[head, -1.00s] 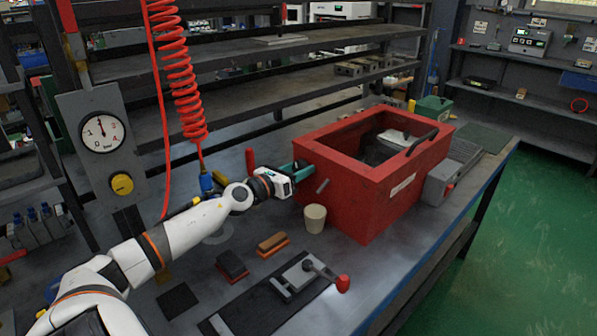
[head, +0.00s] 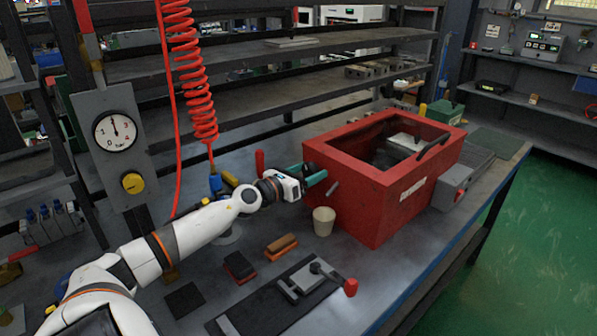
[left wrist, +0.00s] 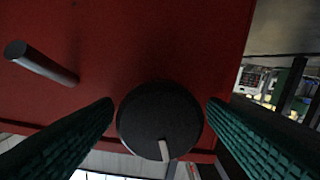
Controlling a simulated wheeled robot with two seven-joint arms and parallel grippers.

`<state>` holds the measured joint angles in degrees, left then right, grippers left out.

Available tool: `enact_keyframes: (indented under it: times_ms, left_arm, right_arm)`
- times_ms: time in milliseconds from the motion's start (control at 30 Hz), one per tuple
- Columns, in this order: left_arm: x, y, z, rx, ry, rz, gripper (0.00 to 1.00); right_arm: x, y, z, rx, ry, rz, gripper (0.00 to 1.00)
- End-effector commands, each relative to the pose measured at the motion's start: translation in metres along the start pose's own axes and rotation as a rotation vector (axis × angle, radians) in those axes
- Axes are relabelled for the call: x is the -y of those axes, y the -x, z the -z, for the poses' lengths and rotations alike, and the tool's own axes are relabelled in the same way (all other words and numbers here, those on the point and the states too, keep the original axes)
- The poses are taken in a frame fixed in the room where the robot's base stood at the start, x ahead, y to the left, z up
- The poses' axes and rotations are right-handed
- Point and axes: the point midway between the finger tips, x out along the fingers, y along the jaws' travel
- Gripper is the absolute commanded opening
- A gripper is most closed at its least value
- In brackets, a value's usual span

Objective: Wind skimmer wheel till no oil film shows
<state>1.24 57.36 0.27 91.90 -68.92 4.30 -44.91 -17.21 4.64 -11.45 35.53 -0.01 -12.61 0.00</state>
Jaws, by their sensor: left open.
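The red tank (head: 372,206) stands on the bench, with an open top and a dark interior (head: 385,156). Whether an oil film lies in it, I cannot tell. The skimmer wheel is a round black knob (left wrist: 158,118) on the tank's red side wall in the left wrist view, with a small pale pin at its rim. My left gripper (head: 318,174) is open, its teal fingers on either side of the wheel, with gaps between fingers and wheel. A grey spout (left wrist: 42,62) sticks out beside it. A cream cup (head: 323,221) stands below the spout. My right gripper is out of view.
A toggle clamp with a red tip (head: 312,281) lies on a dark plate in front. Brushes or blocks (head: 282,246) lie to the left. A red coiled hose (head: 192,85) hangs behind my left arm. A grey box (head: 453,188) adjoins the tank's right side.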

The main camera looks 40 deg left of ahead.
Motion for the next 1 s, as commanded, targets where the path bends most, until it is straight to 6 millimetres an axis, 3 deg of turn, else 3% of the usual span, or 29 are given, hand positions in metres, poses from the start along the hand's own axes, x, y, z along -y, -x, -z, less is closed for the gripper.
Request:
enact_keyframes:
  times_ms: [267,800,1000]
  left_arm:
    - [0.0,0.026,-0.003,0.004,-0.001,0.0,0.66]
    - [0.0,0.104,-0.002,0.003,0.003,0.0,0.66]
    - [0.0,0.118,-0.001,0.002,0.001,-0.001,0.66]
  right_arm:
    - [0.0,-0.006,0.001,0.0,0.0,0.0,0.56]
    - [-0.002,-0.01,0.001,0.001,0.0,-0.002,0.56]
    - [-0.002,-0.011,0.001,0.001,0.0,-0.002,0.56]
